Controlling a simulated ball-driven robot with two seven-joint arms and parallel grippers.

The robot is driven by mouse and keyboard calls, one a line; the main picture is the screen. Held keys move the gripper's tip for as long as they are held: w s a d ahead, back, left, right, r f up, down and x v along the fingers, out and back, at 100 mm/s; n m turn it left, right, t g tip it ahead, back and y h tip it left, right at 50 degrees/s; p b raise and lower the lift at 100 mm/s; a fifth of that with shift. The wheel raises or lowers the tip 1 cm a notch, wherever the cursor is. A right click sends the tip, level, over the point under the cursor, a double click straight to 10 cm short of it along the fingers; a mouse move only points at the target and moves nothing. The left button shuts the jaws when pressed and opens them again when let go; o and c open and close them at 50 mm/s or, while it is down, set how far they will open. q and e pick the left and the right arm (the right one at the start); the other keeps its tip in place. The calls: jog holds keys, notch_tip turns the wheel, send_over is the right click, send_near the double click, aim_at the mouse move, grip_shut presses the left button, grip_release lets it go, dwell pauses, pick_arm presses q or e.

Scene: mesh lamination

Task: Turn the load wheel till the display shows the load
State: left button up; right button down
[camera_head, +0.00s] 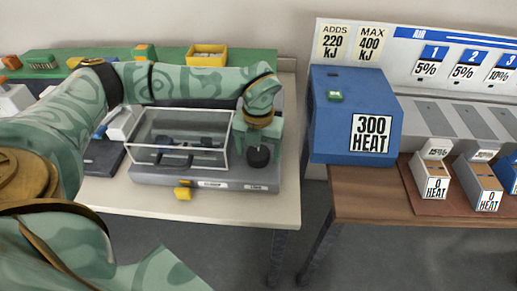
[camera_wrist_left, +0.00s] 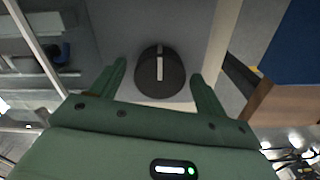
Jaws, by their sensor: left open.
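The load wheel (camera_head: 258,157) is a dark round knob on the right end of a grey machine (camera_head: 150,178) with a clear-walled box. In the left wrist view the wheel (camera_wrist_left: 173,80) shows from above, with a pale pointer line running towards the top of the picture. My left gripper (camera_head: 262,143) is over the wheel. In the left wrist view its open fingers (camera_wrist_left: 158,70) stand on either side of the wheel, with gaps showing. Small labels are on the machine's front edge; I cannot make out a load reading. My right gripper is not in view.
A yellow block (camera_head: 183,193) sits at the machine's front edge. A green mat with a yellow bin (camera_head: 206,56) lies behind. To the right, past a gap, a brown table (camera_head: 365,205) holds a blue box (camera_head: 340,135) marked 300 HEAT and several smaller heat blocks.

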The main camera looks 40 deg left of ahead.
pick_arm(q)
jog(key=c, duration=1)
jog(key=shift+r+m+p, duration=0.3)
jog(key=shift+m+p, duration=0.9)
jog(key=shift+p, duration=0.25)
jog(key=m+p, duration=0.2)
jog(key=shift+m, duration=0.3)
jog(key=m+p, duration=0.4)
jog(key=shift+f+m+p, duration=0.2)
jog(key=shift+m+p, duration=0.55)
jog(key=shift+m, duration=0.95)
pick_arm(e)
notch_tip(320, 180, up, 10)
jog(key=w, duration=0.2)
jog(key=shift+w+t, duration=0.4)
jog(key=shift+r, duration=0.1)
pick_arm(q)
jog(key=o, duration=1)
